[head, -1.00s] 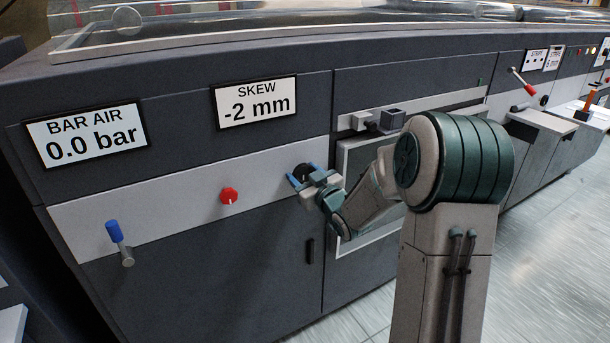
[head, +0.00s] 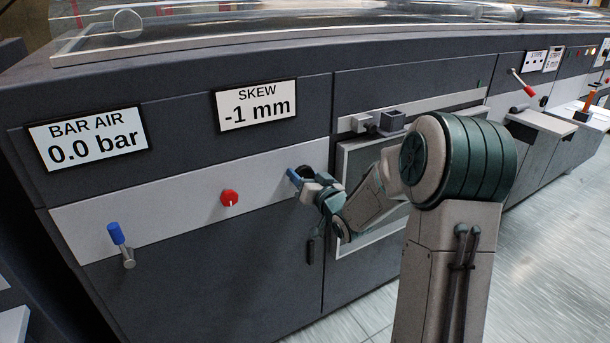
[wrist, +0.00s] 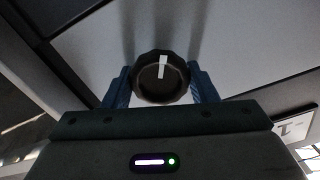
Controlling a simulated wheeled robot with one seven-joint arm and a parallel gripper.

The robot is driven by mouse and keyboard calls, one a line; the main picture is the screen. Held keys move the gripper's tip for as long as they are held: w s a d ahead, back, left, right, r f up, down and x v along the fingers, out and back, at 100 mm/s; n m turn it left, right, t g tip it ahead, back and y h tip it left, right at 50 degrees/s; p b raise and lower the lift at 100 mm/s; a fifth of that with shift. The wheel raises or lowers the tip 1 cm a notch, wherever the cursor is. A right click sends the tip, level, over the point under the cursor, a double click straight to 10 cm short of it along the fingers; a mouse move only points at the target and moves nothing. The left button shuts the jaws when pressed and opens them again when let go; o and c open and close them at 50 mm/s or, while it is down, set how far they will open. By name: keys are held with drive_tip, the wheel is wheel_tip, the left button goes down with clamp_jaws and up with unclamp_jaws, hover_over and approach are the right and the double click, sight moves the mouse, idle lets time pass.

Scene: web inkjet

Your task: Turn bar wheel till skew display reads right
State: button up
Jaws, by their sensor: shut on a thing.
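The skew display (head: 257,105) on the dark machine front reads -1 mm. The bar wheel, a black round knob with a white mark, sits between the blue fingers of my gripper in the wrist view (wrist: 160,80). My gripper (wrist: 161,88) is shut on the knob, one finger on each side. The white mark points toward the top of the wrist picture, tilted slightly right. In the head view my gripper (head: 297,178) is at the light panel strip and hides most of the knob.
The bar air display (head: 88,137) reads 0.0 bar. A dark vertical handle (head: 311,250) is below my gripper.

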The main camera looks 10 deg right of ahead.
drive_tip(key=m+p, duration=0.2)
drive_tip(key=m, duration=0.4)
drive_tip(key=shift+r+p, duration=0.1)
drive_tip(key=shift+p, duration=0.25)
drive_tip(key=m+p, duration=0.2)
drive_tip(key=m, duration=0.3)
idle(0.4)
drive_tip(key=o, duration=1)
drive_tip(key=shift+c, duration=0.2)
drive_tip(key=shift+s+d, duration=0.1)
drive_tip(key=v, duration=1.3)
drive_tip(key=shift+s+p, duration=0.25)
drive_tip(key=shift+p, duration=0.1)
